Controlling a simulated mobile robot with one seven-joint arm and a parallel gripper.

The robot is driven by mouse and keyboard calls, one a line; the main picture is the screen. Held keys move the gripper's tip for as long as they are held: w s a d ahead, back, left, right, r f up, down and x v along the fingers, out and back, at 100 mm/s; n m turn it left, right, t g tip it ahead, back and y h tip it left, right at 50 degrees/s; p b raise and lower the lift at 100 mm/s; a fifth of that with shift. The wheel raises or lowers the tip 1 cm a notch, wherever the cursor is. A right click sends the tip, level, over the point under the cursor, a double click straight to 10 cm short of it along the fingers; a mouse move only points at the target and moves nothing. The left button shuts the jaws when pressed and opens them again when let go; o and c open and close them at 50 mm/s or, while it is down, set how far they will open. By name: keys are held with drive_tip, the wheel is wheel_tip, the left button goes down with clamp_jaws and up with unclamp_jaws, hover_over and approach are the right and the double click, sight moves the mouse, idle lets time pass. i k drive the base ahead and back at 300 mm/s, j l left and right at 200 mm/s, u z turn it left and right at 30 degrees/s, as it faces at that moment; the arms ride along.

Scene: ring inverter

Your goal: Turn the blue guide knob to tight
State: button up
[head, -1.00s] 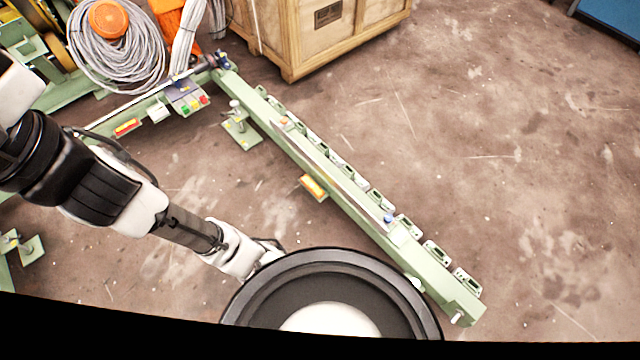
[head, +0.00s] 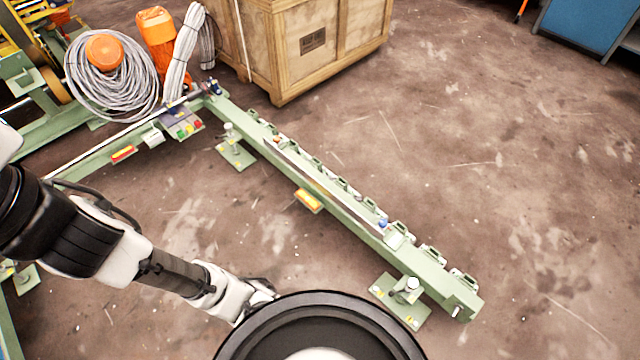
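A small blue knob (head: 382,223) sits on top of the long green beam (head: 345,212), towards its near right end. Which way it is turned is too small to tell. A second small blue part (head: 215,87) is at the beam's far left end. My gripper (head: 262,291) is at the end of my arm, at the lower middle of the picture. It is left of and nearer than the blue knob, clearly apart from it. Its fingers are partly hidden behind a round black part of my body, so I cannot see whether they are open.
Several green brackets (head: 433,255) line the beam's far side. A yellow-orange box (head: 308,200) is on its near side, and a footed support (head: 402,298) stands near its right end. A wooden crate (head: 330,45) and a cable coil (head: 112,80) stand behind. The floor at right is clear.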

sight(383, 223)
drive_tip(key=k+l, duration=0.2)
drive_tip(key=l, duration=0.2)
drive_tip(key=k+l, duration=0.2)
drive_tip(key=l, duration=0.2)
drive_tip(key=k+l, duration=0.2)
drive_tip(key=l, duration=0.2)
drive_tip(key=i, duration=1.15)
